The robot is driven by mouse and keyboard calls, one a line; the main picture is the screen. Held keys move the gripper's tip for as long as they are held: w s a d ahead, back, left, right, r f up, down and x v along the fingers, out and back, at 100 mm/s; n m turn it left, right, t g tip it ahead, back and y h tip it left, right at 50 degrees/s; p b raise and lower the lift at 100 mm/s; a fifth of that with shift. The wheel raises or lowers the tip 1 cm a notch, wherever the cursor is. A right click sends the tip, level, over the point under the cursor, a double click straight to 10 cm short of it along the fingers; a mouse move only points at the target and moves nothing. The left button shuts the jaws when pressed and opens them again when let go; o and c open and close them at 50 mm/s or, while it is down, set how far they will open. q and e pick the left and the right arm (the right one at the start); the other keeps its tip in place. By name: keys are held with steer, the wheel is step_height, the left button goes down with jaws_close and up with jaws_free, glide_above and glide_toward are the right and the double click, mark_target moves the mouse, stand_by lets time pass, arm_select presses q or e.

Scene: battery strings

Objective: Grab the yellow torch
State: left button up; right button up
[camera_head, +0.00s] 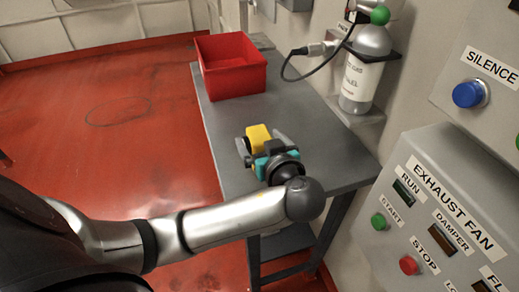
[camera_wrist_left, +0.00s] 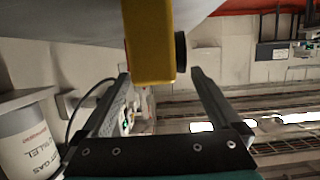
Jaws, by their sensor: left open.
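The yellow torch (camera_head: 257,134) is on the grey table, partly hidden behind my left gripper (camera_head: 260,140). In the left wrist view the torch (camera_wrist_left: 149,40) is a yellow block with a dark round end on its right side. It shows at the top centre, just ahead of the gap between the two fingertips (camera_wrist_left: 159,72). My left gripper is open, with a finger on either side of the torch's line and no visible contact. How deep the torch sits between the fingers is hard to tell. My right gripper is not in view.
A red bin (camera_head: 232,88) stands at the table's far end. A gas cylinder (camera_head: 362,75) with a hose is mounted on the wall to the right. The exhaust fan panel (camera_head: 440,215) is close at the right. The grey table (camera_head: 215,125) is otherwise clear.

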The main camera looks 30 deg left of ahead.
mark_target(256, 129)
arm_select(q)
steer(key=x, duration=0.5)
steer(key=shift+w+b, duration=0.4)
steer(key=shift+w, duration=0.05)
jaws_close()
stand_by(0.4)
steer(key=shift+r, duration=0.1)
